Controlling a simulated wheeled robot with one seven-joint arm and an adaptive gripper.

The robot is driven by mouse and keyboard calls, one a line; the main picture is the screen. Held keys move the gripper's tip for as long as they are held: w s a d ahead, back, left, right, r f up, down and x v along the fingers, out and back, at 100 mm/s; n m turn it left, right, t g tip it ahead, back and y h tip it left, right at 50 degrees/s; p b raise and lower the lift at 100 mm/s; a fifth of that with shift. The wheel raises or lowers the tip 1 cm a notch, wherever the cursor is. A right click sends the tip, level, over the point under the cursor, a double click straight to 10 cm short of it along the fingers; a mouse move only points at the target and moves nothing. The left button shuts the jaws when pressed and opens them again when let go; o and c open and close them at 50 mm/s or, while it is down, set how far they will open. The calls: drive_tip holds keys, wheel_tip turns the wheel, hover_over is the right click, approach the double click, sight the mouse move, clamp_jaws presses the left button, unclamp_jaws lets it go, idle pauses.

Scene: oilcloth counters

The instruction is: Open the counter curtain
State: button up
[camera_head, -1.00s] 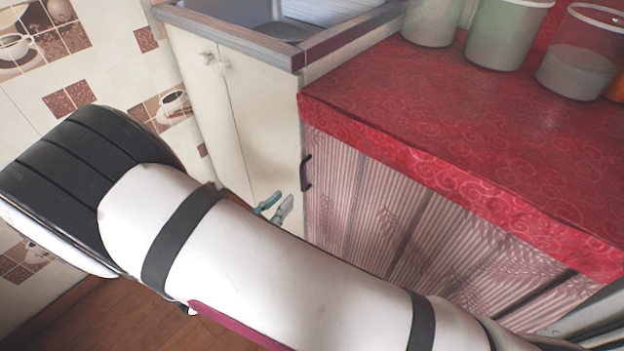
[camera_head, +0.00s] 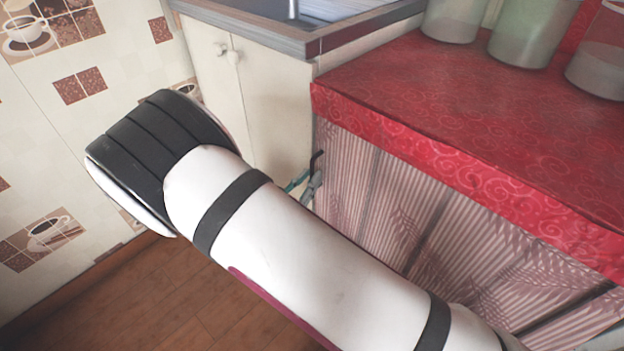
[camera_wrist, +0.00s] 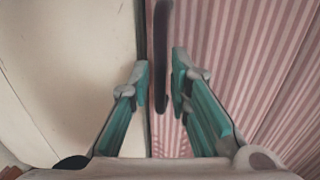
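The counter curtain (camera_head: 400,205) is pink and striped with leaf patterns, and hangs below the red counter edge. It also fills the right of the wrist view (camera_wrist: 245,60). A dark upright handle (camera_head: 317,160) is at its left edge, beside the cream cabinet. My gripper (camera_head: 304,184) has teal fingers with grey tips and is at the lower part of the handle. In the wrist view the fingers (camera_wrist: 161,72) are apart, with the handle (camera_wrist: 161,45) between them in the picture. I cannot tell whether either finger touches it. My arm hides part of the curtain's lower area.
The red patterned counter (camera_head: 470,110) carries several translucent containers (camera_head: 535,30) at the back. A cream cabinet (camera_head: 265,110) with a sink stands to the left of the curtain. Wooden floor (camera_head: 180,300) is clear at the lower left.

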drive_tip(key=shift+x, duration=0.95)
clamp_jaws()
